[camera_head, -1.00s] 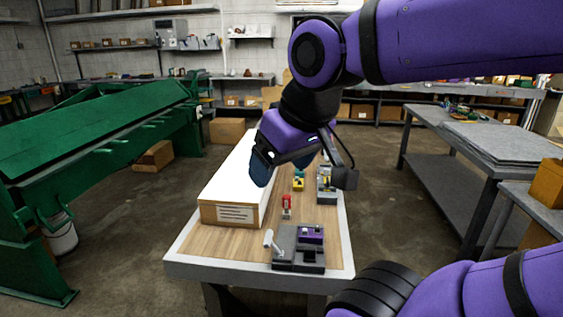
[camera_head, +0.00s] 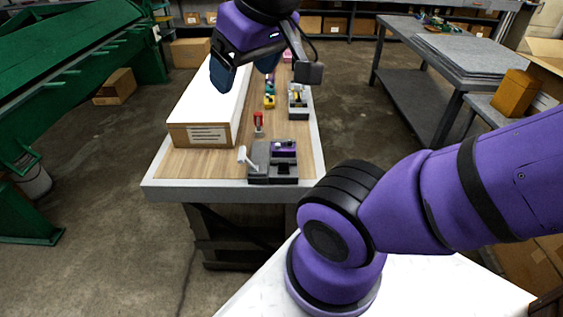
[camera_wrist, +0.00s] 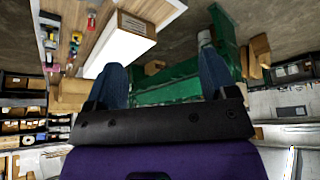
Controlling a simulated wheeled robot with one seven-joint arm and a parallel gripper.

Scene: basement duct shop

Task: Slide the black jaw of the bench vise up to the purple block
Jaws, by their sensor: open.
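The bench vise (camera_head: 259,161) is a small dark grey body near the front edge of the wooden bench, in the head view. A purple block (camera_head: 286,149) sits at its back right. A black jaw-like part (camera_head: 283,169) is just in front of the block, with a gap too small to judge. A pale handle (camera_head: 243,155) sticks out at the left. My gripper (camera_head: 245,70) is open and empty, high above the bench and well behind the vise. In the wrist view my gripper (camera_wrist: 163,80) has its blue fingers wide apart; I cannot pick out the vise there.
A long white-topped box (camera_head: 202,133) lies along the bench's left side. A small red item (camera_head: 258,123) and a grey device (camera_head: 298,100) stand behind the vise. A green machine (camera_head: 75,70) is at the left, a grey table (camera_head: 430,60) at the right.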

